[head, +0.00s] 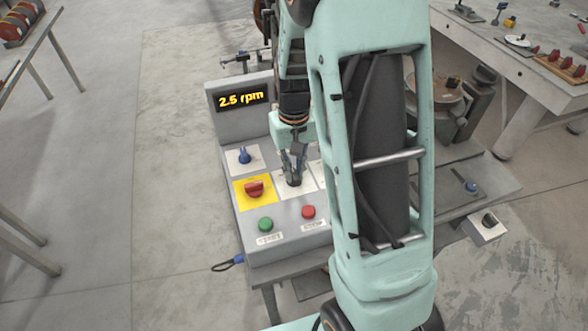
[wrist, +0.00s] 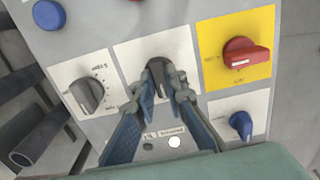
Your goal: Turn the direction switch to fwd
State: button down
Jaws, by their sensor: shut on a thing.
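A dark knob (wrist: 158,68) on a white plate in the middle of the control panel appears to be the direction switch. Its lettering is too small and partly covered to read surely. My gripper (wrist: 160,85) reaches down to it with a fingertip on each side, shut on it. In the head view, my gripper (head: 293,168) is over the same dark knob (head: 293,181), partly behind my arm. The knob's pointing direction is hard to tell between the fingers.
The panel also carries a red switch on a yellow plate (head: 254,188), a blue knob (head: 244,156), a green button (head: 265,224) and a red button (head: 308,212). The display (head: 241,99) reads 2.5 rpm. A grey dial (wrist: 90,95) sits beside the held knob.

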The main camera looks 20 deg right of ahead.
jog(key=shift+m, duration=0.4)
jog(key=m, duration=0.3)
jog(key=shift+m+p, duration=0.9)
jog(key=shift+m, duration=1.7)
jog(key=c, duration=2)
grip_release()
jog(key=shift+o, duration=0.2)
jog(key=shift+r, duration=0.1)
